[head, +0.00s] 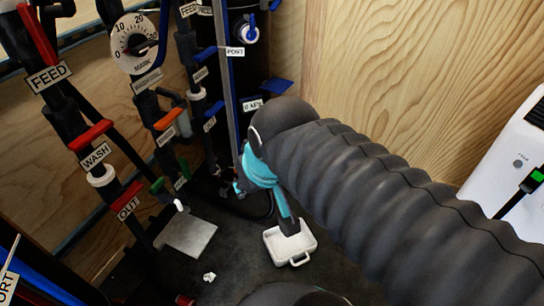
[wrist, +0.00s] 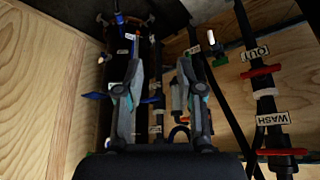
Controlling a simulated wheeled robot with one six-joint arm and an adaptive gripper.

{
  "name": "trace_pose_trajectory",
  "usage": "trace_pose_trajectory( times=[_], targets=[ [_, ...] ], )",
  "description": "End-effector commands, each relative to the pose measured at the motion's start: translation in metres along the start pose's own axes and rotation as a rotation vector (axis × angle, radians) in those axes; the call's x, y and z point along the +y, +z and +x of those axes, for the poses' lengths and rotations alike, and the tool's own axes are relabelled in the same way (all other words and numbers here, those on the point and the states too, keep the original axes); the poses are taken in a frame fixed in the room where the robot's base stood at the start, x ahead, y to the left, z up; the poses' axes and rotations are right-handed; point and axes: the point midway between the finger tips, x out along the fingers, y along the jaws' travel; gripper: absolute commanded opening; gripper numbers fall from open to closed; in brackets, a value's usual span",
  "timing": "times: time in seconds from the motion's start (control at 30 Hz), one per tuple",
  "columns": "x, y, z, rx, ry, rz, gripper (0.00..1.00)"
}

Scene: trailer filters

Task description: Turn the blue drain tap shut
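My gripper (head: 264,202) is in front of the pipe rack in the head view, its far side partly hidden. In the wrist view my gripper (wrist: 160,62) shows two fingers spread apart with nothing held between them. A blue lever (wrist: 97,96) shows beside and behind the left finger, not visibly gripped. Another small blue handle (wrist: 119,18) is above it at the top. In the head view, blue levers (head: 213,109) and (head: 276,86) are on the pipes. I cannot read a drain label, so I cannot tell which blue one is the drain tap.
Red-handled FEED (head: 42,36), WASH (head: 91,135) and OUT (head: 127,196) valves stand at the left, near a round dial (head: 134,42). A white tray (head: 291,243) and a grey plate (head: 187,232) lie on the dark floor. Plywood walls (head: 400,60) close the back.

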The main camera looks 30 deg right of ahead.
Motion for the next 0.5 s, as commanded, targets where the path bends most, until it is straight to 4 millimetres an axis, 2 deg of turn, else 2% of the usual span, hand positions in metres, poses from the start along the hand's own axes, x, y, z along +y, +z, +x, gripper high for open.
trace_pose_trajectory(
  times=[0.27,0.5],
  targets=[
    [0.011,-0.073,0.038,-0.025,-0.007,0.000,0.38],
    [0.035,-0.140,0.096,-0.040,-0.008,0.006,0.38]
  ],
)
